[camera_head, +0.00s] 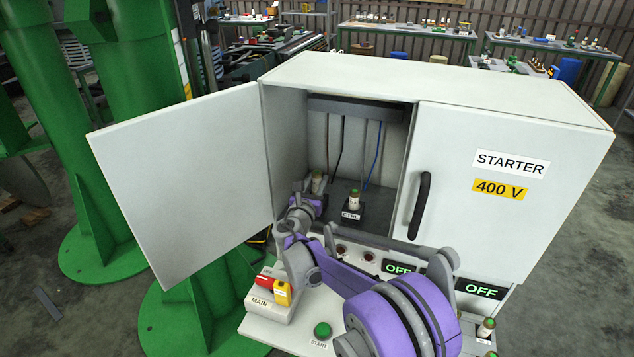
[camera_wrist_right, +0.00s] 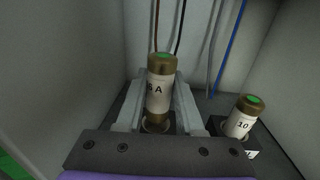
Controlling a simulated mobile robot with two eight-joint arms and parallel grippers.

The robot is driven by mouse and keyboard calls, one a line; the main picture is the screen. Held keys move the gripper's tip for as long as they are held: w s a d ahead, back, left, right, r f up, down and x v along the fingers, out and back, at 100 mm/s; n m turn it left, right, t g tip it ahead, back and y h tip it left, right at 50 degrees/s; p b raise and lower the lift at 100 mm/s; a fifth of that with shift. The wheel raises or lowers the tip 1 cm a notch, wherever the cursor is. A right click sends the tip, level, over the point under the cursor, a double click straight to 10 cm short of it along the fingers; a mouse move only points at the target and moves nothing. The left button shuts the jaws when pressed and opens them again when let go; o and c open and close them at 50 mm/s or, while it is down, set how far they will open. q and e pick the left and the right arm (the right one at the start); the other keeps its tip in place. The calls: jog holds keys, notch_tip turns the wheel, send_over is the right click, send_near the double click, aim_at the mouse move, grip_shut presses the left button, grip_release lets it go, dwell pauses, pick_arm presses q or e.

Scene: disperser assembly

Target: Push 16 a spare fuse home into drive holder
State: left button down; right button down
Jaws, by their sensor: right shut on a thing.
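In the right wrist view a cream fuse (camera_wrist_right: 158,94) with brass ends, a green top and a partly visible label ending in A stands upright between the fingers of my right gripper (camera_wrist_right: 159,100). The gripper is shut on it. The fuse's lower end is at a dark round drive holder (camera_wrist_right: 157,126) on the cabinet floor; how deep it sits cannot be told. In the head view my right gripper (camera_head: 317,184) reaches into the open left side of the cabinet, and the arm hides most of the holder. My left gripper is not in view.
A second fuse marked 10 (camera_wrist_right: 241,117) stands in the CTRL holder (camera_head: 350,214) to the right. The cabinet door (camera_head: 185,180) hangs open at left; the right door (camera_head: 500,190) is shut. Wires hang behind. More fuses (camera_head: 486,328) stand at the front right ledge.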

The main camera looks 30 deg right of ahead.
jog(key=shift+f+b, duration=1.35)
jog(key=shift+f, duration=0.55)
jog(key=shift+c, duration=2.3)
grip_release()
jog(key=v, duration=1)
jog(key=shift+s+a, duration=0.25)
jog(key=shift+r, duration=0.1)
